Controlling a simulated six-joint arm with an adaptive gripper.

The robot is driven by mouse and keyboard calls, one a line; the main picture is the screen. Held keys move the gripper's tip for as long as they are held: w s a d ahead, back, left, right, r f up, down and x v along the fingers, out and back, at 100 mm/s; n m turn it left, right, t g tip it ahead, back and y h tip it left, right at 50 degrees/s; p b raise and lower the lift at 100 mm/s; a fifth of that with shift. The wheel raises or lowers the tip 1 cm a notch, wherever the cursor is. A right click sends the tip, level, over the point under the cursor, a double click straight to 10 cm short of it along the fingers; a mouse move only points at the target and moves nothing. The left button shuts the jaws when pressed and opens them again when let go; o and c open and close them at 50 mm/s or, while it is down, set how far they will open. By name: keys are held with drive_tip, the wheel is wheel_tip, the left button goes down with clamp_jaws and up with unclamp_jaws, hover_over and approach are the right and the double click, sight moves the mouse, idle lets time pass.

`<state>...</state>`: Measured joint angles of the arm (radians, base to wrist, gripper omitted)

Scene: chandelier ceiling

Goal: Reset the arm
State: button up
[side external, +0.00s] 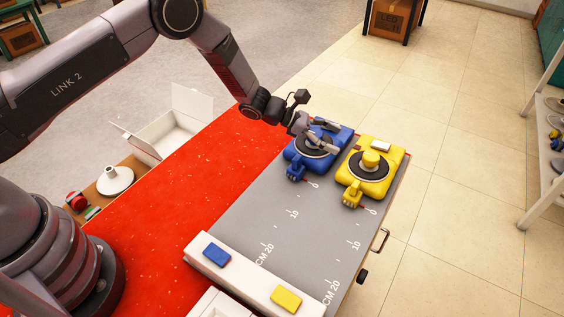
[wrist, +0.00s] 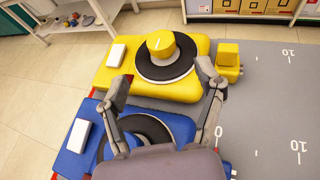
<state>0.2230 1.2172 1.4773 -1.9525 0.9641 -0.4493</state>
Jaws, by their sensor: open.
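My gripper (side external: 318,139) is over the blue device (side external: 296,157) at the far end of the grey board. Its fingers are spread with nothing between them. In the wrist view my gripper (wrist: 162,92) shows its two fingers apart, in front of the yellow device (wrist: 190,88). The yellow device (side external: 381,148) stands right of the blue one and has a black disc with a yellow knob (side external: 371,160) on it.
The grey board (side external: 270,208) has centimetre marks and a white bar (side external: 250,272) with a blue block (side external: 217,254) and a yellow block (side external: 286,299). A red surface (side external: 180,190) lies to its left. A white open box (side external: 185,125) stands beyond. A shelf (side external: 545,140) is at the right.

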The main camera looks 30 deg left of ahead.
drive_tip(key=shift+v, duration=1.25)
drive_tip(key=s+a+r+m+g+y, duration=0.1)
drive_tip(key=s+a+r+m, duration=0.3)
drive_tip(key=r, duration=0.4)
drive_tip(key=s+a+r+m+g+y, duration=0.1)
drive_tip(key=s+r+m, duration=0.45)
drive_tip(key=r, duration=0.35)
drive_tip(key=s+a+r+m+g+y, duration=0.1)
drive_tip(key=s+a+r+m+g, duration=0.2)
drive_tip(key=s+r, duration=0.4)
drive_tip(key=s+a+r+m+t+y, duration=0.2)
drive_tip(key=s+a+r+m+y, duration=0.1)
drive_tip(key=s+a, duration=0.5)
drive_tip(key=s+a+r+m+t+y, duration=0.3)
drive_tip(key=s+a+m+y, duration=0.3)
drive_tip(key=s, duration=0.8)
drive_tip(key=a+m, duration=0.1)
drive_tip(key=a, duration=0.2)
drive_tip(key=shift+s+a+t+y, duration=0.2)
drive_tip(key=shift+t+y, duration=0.1)
